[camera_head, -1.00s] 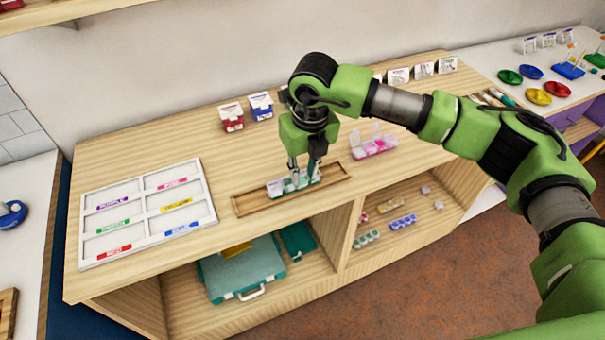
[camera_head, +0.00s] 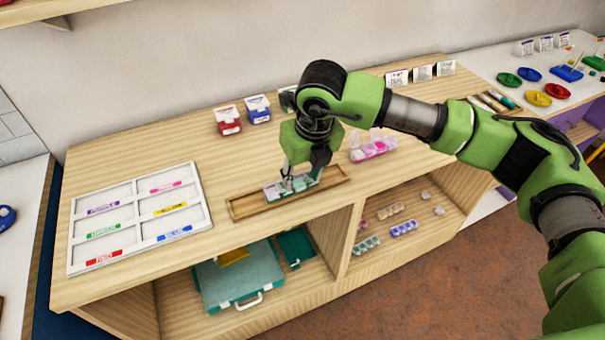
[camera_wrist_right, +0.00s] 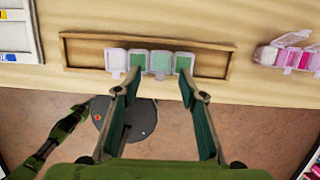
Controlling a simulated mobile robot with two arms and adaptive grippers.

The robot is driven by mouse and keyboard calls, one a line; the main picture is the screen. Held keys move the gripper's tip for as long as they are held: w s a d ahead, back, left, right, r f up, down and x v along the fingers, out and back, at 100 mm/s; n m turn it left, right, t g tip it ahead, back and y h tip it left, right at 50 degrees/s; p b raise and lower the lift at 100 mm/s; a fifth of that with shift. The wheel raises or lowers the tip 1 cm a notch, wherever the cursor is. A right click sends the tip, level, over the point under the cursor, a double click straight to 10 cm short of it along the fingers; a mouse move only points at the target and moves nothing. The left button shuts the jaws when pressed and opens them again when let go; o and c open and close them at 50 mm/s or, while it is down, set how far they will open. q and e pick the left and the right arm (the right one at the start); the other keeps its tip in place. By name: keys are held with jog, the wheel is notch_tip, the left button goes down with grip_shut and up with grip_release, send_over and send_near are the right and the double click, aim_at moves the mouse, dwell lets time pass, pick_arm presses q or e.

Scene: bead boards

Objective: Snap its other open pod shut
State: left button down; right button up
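A strip of small green-and-white pods (camera_head: 276,190) sits in a long shallow wooden tray (camera_head: 240,211) on the bench. In the right wrist view the strip (camera_wrist_right: 161,62) shows a pale pod at its left end and greener pods beside it. I cannot clearly tell which lids are up. My right gripper (camera_head: 293,180) is low over the strip, with its fingers tilted. In the right wrist view its two fingers (camera_wrist_right: 160,80) are apart, their tips by the strip's middle and right end, with nothing visibly held between them.
A pink pod strip (camera_head: 372,151) with raised lids stands right of the tray. A white sorting board (camera_head: 135,213) with colour labels lies left. Red (camera_head: 228,122) and blue (camera_head: 258,110) boxes stand behind. A teal case (camera_head: 238,282) is on the shelf below. Bare wood surrounds the tray.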

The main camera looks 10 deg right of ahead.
jog(key=v, duration=1.2)
